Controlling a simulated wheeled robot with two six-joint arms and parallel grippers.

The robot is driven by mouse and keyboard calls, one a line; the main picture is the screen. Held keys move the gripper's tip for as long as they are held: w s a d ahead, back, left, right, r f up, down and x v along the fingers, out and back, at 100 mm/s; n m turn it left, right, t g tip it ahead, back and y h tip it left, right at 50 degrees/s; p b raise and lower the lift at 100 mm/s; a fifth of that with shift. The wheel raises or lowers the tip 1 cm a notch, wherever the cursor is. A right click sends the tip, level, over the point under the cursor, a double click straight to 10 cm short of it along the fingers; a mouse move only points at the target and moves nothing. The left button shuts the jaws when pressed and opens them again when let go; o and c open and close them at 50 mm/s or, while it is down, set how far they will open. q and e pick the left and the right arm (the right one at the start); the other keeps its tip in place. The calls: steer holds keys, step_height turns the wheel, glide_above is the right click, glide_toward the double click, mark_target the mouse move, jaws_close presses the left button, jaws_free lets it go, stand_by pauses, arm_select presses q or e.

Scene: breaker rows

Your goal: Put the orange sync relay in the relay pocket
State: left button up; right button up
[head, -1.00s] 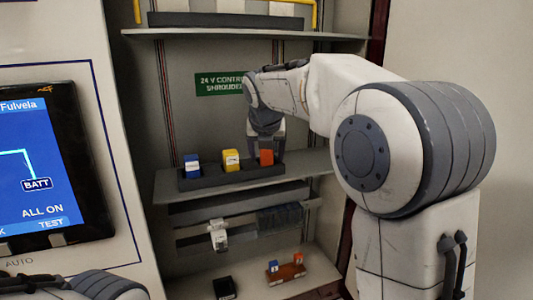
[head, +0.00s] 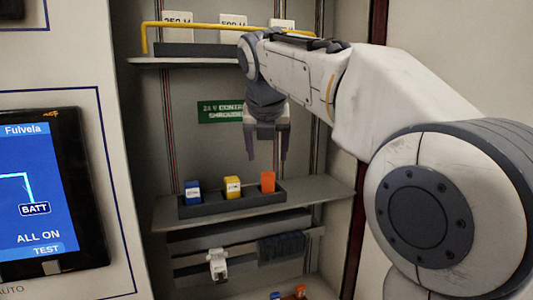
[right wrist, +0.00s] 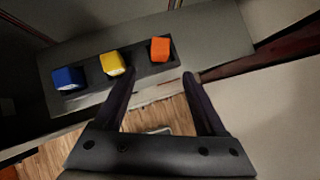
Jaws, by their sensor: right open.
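The orange sync relay (head: 268,181) stands in the right end of a dark tray (head: 232,202) on the middle shelf. It also shows in the right wrist view (right wrist: 160,49), at the tray's right end. My right gripper (head: 267,158) is open and empty, pointing down above the orange relay and apart from it. In the right wrist view its two fingers (right wrist: 160,73) are spread, with nothing between them. I cannot tell for sure which recess is the relay pocket. My left gripper is out of view.
A blue block (head: 192,193) and a yellow block (head: 232,187) stand in the same tray, left of the orange relay. An upper shelf (head: 185,62) with a yellow rail (head: 195,25) is above. A rail with a white module (head: 217,265) is below.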

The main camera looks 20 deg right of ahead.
steer(key=shift+s+a+r, duration=0.1)
steer(key=shift+s+r, duration=0.05)
steer(key=shift+r, duration=0.05)
steer(key=s+a+f+m+g+y, duration=0.2)
steer(key=s+a+f+m, duration=0.45)
steer(key=f, duration=0.25)
steer(key=s+a+f+m+g+y, duration=0.1)
steer(key=s+a+f+m, duration=0.55)
steer(key=f, duration=0.25)
steer(key=s+f+m+g, duration=0.2)
steer(key=s+f+m, duration=0.3)
steer(key=s, duration=0.3)
steer(key=s+a+f+m+g, duration=0.1)
steer(key=s+f+m, duration=0.5)
steer(key=s+f, duration=0.2)
steer(key=shift+s+m+g, duration=0.3)
steer(key=shift+s+g, duration=0.1)
steer(key=shift+s, duration=0.3)
steer(key=shift+a, duration=0.1)
